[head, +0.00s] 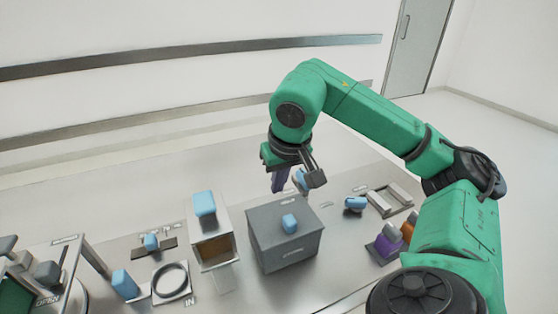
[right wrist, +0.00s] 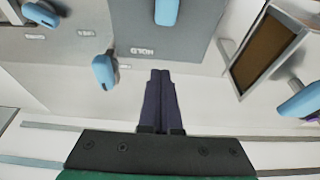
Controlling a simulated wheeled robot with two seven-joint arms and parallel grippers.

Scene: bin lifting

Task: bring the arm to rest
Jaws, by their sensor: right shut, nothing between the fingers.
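My right arm (head: 385,115) comes in from the right in the head view, bent at a raised elbow. My right gripper (head: 278,185) hangs from it with its dark fingers pointing down, near the back of a grey box (head: 268,246). In the right wrist view the two fingers of the gripper (right wrist: 160,73) lie together, with nothing between them. The grey box has a blue handle (head: 289,223) on top; this handle also shows in the right wrist view (right wrist: 166,12), ahead of the fingertips and apart from them. My left gripper is not in view.
A box with a brown front (head: 213,247) and a blue handle (head: 204,204) stands left of the grey box. A black ring (head: 171,280) lies further left. A blue piece (head: 355,203), a metal frame (head: 390,199) and a purple piece (head: 388,246) are at right.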

